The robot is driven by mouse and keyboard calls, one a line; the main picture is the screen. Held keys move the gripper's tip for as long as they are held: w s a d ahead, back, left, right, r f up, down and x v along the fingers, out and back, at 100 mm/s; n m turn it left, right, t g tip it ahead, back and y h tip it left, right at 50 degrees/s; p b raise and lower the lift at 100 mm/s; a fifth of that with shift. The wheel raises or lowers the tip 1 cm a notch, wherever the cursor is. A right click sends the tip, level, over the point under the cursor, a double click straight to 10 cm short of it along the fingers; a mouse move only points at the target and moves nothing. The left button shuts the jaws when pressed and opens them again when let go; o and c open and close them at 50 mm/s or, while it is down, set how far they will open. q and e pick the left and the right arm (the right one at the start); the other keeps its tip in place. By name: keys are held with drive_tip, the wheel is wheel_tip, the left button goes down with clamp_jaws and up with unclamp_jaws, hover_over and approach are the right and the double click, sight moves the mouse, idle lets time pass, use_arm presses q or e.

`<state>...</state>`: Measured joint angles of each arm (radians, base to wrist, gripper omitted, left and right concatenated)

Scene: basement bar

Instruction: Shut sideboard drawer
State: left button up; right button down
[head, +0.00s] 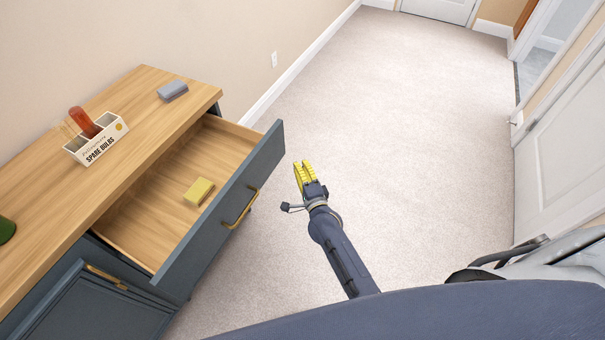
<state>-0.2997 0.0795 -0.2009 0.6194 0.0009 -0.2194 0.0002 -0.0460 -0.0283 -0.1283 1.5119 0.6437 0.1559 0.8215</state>
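The sideboard (68,235) stands at the left, with a wooden top and blue-grey fronts. Its upper drawer (268,155) is pulled well out, and its wooden inside shows. The drawer front has a brass handle (241,208). A yellow block (199,191) lies on the drawer's floor. My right gripper (303,172) has yellow fingers and is in the air just right of the drawer front, apart from it. Its fingers look close together with nothing visible between them. My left gripper does not show.
On the sideboard top are a "Spare Bulbs" box (97,141) with a reddish-brown item in it, a grey block (173,91) and a partly cut-off green object (6,230). A cupboard door (85,305) is below. Carpet (420,130) lies open to the right, up to a white door (565,150).

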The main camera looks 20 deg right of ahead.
drive_tip(key=shift+w+a, duration=0.55)
drive_tip(key=shift+w, duration=0.75)
drive_tip(key=shift+w+a, duration=0.5)
drive_tip(key=shift+w, duration=0.75)
drive_tip(key=shift+w+a, duration=0.55)
drive_tip(key=shift+w, duration=0.75)
